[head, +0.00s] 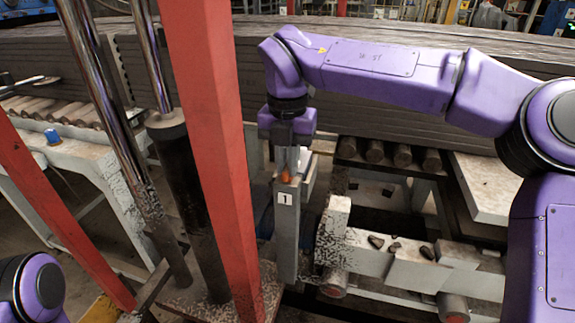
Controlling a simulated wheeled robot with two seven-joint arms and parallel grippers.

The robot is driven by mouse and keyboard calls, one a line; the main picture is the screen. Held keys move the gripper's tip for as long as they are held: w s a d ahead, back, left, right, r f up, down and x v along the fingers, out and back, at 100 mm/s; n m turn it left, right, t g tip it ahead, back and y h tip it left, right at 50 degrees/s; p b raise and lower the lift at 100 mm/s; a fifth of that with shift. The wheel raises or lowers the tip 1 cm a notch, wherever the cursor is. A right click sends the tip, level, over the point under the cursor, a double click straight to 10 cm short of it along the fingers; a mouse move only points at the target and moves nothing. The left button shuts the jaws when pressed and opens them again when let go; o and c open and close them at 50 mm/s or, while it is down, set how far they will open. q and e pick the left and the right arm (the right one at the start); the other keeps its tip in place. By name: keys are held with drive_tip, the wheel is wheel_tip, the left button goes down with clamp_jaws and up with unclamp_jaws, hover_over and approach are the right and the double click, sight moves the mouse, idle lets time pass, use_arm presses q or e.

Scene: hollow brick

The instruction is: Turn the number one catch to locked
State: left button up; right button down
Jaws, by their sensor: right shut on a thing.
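A grey upright post (287,240) in the middle of the head view carries a white plate (285,198) with the number 1. The number one catch (285,177) shows as a small orange piece at the top of this post, just above the plate. My right gripper (287,164) points straight down over the post and is shut on the catch. Its fingers hide most of the catch, so I cannot tell which position it is in. Of my left arm only a purple joint shows at the bottom left; its gripper is out of view.
A red post (212,150) and a dark cylinder with a shiny rod (185,195) stand close left of the catch. Right of it are a pale block frame (400,255) with dark crumbs and a row of rollers (403,155). Long grey stacked boards (380,100) run behind.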

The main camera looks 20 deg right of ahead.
drive_tip(key=shift+r, duration=0.1)
idle(0.4)
drive_tip(key=c, duration=1.2)
unclamp_jaws()
drive_tip(key=shift+o, duration=0.2)
wheel_tip(320, 180, up, 10)
drive_tip(key=shift+r+p, duration=0.25)
drive_tip(key=shift+p, duration=0.2)
drive_tip(key=shift+d, duration=0.1)
